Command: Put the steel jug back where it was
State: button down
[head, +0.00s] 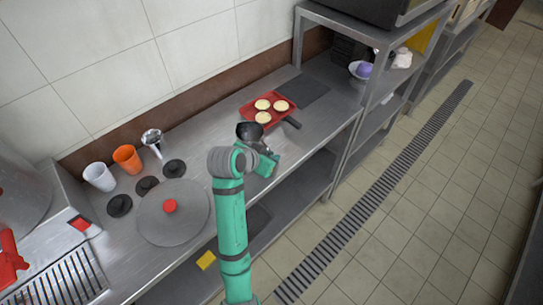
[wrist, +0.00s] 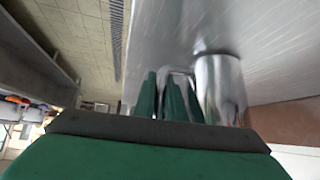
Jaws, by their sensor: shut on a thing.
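The steel jug (wrist: 218,88) shows in the wrist view as a shiny upright-looking cylinder just right of my fingers. My gripper (wrist: 162,82) is shut on the jug's handle, which shows between and beside the two green fingers. In the head view my gripper (head: 265,164) is over the counter, on the near side of a red tray.
The steel counter (head: 225,120) holds the red tray (head: 252,112) with pale round cakes, a dark mat (head: 301,90), a large grey lid (head: 150,225), an orange cup (head: 127,158), a white cup (head: 99,176), a small steel vessel (head: 152,138) and dark discs (head: 174,168). Shelving (head: 372,40) stands right.

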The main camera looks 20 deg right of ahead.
jog(key=shift+f, duration=0.1)
jog(key=c, duration=1.8)
grip_release()
jog(key=shift+d, duration=0.1)
jog(key=shift+w+r, duration=0.1)
jog(key=shift+r, duration=0.1)
jog(key=v, duration=1.2)
